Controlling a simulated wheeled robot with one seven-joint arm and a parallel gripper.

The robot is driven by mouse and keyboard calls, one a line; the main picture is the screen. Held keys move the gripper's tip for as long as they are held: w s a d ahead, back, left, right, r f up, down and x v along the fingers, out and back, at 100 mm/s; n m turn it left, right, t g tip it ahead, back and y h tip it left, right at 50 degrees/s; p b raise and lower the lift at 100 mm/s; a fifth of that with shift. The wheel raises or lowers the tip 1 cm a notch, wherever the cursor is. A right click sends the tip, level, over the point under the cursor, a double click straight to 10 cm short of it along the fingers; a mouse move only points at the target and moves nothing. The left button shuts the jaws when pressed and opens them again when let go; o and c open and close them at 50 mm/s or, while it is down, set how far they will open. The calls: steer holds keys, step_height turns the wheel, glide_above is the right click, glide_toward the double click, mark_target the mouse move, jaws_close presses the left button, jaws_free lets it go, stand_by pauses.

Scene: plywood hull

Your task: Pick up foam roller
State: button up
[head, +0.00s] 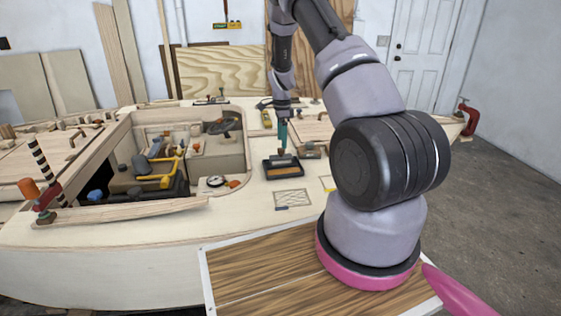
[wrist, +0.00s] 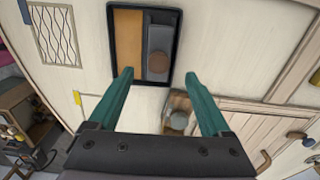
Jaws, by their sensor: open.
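A black tray (head: 268,174) lies on the pale plywood deck, with a tan-orange strip in its front part. A grey piece with a round brown end (wrist: 158,62) lies along one side of the tray in the wrist view; it may be the foam roller, but I cannot tell for sure. The tray's black rim also shows in the wrist view (wrist: 111,45). My gripper (head: 283,135) points down above the back of the tray. In the wrist view its teal fingers (wrist: 159,75) are apart with nothing held between them.
A wooden block with a grey round top (wrist: 180,117) sits beside the tray, near my right finger. An open hull compartment (head: 190,150) with tools, a yellow clamp among them, lies left. The front deck is mostly clear.

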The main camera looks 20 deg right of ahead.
mark_target(281, 151)
steer(key=shift+a+f, duration=0.2)
steer(key=shift+f, duration=2.9)
jaws_close()
